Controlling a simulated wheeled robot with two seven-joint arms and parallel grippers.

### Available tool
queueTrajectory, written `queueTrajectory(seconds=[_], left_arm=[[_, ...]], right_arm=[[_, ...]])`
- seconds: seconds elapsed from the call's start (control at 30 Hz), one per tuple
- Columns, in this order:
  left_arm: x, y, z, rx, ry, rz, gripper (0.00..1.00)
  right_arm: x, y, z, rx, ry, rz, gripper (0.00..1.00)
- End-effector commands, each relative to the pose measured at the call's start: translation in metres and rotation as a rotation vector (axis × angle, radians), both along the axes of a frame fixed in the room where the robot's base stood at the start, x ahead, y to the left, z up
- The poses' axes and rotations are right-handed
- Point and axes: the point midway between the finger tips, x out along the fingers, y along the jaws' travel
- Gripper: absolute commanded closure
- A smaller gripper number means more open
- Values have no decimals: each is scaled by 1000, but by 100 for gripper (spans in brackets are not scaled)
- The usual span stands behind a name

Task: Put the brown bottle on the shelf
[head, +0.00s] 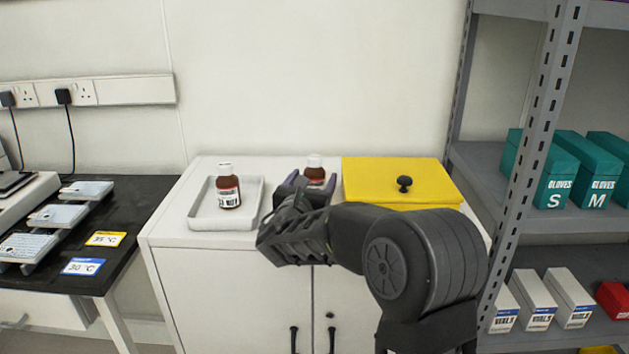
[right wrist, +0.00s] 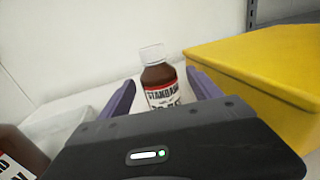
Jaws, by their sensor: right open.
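A brown bottle (head: 315,163) with a white cap and a white-and-red label stands upright on the white cabinet. In the right wrist view this bottle (right wrist: 160,78) is between my purple fingertips, and its label begins "STANDA". My right gripper (head: 313,182) is open around it; contact cannot be told. Its lower part is hidden by the gripper. A second brown bottle (head: 228,187) stands in a white tray (head: 197,215) to the left; part of it shows at the left edge of the right wrist view (right wrist: 18,148). The grey shelf (head: 468,165) is at the right. My left gripper is out of view.
A yellow box (head: 390,180) with a black knob stands right beside the gripper. The shelf holds teal glove boxes (head: 545,170), white vial boxes (head: 535,298) and a red box (head: 614,298). A black bench (head: 125,215) with labelled racks is at the left.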

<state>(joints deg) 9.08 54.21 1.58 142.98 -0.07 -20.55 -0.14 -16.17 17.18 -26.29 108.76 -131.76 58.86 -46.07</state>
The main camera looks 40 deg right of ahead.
Motion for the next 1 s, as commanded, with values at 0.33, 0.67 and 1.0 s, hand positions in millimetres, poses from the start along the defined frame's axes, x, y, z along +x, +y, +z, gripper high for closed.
queueTrajectory(seconds=[0.33, 0.67, 1.0], left_arm=[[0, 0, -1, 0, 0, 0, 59], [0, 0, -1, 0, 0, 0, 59], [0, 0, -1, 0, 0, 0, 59]], right_arm=[[28, -33, 2, -2, 1, -1, 27], [28, -33, 3, -1, 0, 0, 27], [28, -33, 3, -1, 0, 0, 32]])
